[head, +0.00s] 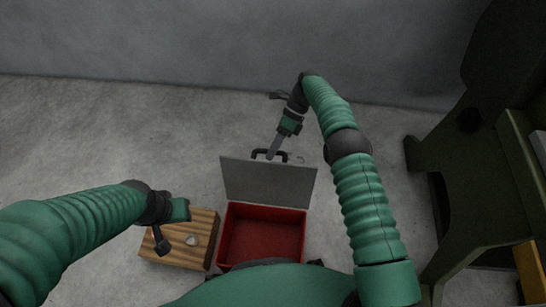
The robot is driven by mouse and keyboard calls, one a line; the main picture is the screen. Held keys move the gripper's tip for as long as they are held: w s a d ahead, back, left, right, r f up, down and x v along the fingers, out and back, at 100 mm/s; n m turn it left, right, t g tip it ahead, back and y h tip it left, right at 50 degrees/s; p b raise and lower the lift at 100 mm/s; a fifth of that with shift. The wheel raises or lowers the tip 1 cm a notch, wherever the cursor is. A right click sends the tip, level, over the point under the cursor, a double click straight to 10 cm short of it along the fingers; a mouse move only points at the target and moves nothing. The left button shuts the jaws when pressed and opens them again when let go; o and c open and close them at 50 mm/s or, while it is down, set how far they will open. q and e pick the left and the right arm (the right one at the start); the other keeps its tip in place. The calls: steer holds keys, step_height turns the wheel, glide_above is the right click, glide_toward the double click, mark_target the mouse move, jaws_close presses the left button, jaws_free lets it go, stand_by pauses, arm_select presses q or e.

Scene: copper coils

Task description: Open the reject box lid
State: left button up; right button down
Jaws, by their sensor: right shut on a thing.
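The reject box (262,238) is a red open-topped box on the floor at the bottom centre. Its grey lid (268,183) stands raised at the far side, so the empty-looking red inside shows. A dark handle (257,153) sits at the lid's upper edge. My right gripper (273,152) reaches down to this handle from above and is shut on it. My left gripper (176,232) is over a wooden block at the left of the box; its fingers are too unclear to tell their state.
The striped wooden block (205,222) lies just left of the box, with a small pale round thing (191,240) on it. A dark green machine frame (480,190) stands at the right. A grey wall (200,45) closes off the back. The floor between is clear.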

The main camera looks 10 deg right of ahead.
steer(key=shift+w+a+r, duration=0.1)
steer(key=shift+a+r, duration=0.05)
steer(key=c, duration=1.4)
jaws_free()
steer(key=shift+o, duration=0.2)
steer(key=shift+r, duration=0.1)
step_height(320, 180, up, 3)
steer(key=shift+r+p, duration=0.1)
steer(key=shift+p, duration=1.15)
steer(key=shift+s+a+r+p, duration=0.1)
steer(key=shift+s+r+p, duration=0.45)
steer(key=shift+p, duration=0.4)
steer(key=s+a+p, duration=0.2)
steer(key=s+p, duration=0.4)
steer(key=s, duration=0.8)
steer(key=shift+s+r, duration=0.15)
steer(key=shift+s, duration=0.25)
steer(key=shift+d, duration=0.1)
